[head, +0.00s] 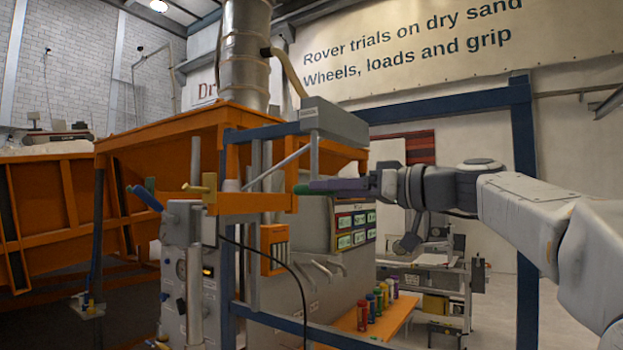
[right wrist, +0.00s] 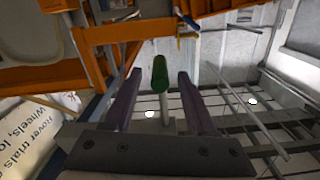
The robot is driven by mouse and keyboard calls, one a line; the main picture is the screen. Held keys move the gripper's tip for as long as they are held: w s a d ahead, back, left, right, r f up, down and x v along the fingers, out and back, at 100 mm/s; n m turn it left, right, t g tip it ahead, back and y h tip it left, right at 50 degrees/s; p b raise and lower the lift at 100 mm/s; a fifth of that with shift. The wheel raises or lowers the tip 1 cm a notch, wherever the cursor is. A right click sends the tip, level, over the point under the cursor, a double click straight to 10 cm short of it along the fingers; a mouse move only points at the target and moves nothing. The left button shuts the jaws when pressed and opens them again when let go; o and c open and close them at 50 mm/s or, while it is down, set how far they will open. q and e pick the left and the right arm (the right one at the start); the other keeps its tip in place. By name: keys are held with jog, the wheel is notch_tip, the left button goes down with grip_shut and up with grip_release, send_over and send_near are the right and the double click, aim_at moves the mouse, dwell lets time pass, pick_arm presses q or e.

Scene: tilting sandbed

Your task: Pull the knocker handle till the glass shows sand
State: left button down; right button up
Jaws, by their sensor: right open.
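The knocker handle is a green grip (head: 302,189) beside the orange frame in the head view. In the right wrist view the green grip (right wrist: 160,74) stands between my two purple fingers, with a gap on each side, on a pale rod. My right gripper (head: 318,186) is open, its fingers reaching left to the grip. The fingers partly hide the grip in the head view. I cannot pick out the glass or any sand in it with certainty. My left gripper is not in view.
An orange hopper (head: 175,128) with a metal duct (head: 245,55) stands behind. A grey box (head: 335,120) hangs just above my right gripper. A blue post (head: 524,180) stands near my right arm. Several coloured bottles stand on an orange shelf (head: 398,318) below.

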aim_at(296, 190)
jog(key=p+x, duration=0.1)
jog(key=x, duration=0.3)
jog(key=shift+r+p, duration=0.1)
jog(key=shift+p, duration=0.25)
jog(key=shift+w+a, duration=0.25)
jog(key=shift+a, duration=0.1)
jog(key=shift+c, duration=0.4)
grip_shut()
dwell(0.4)
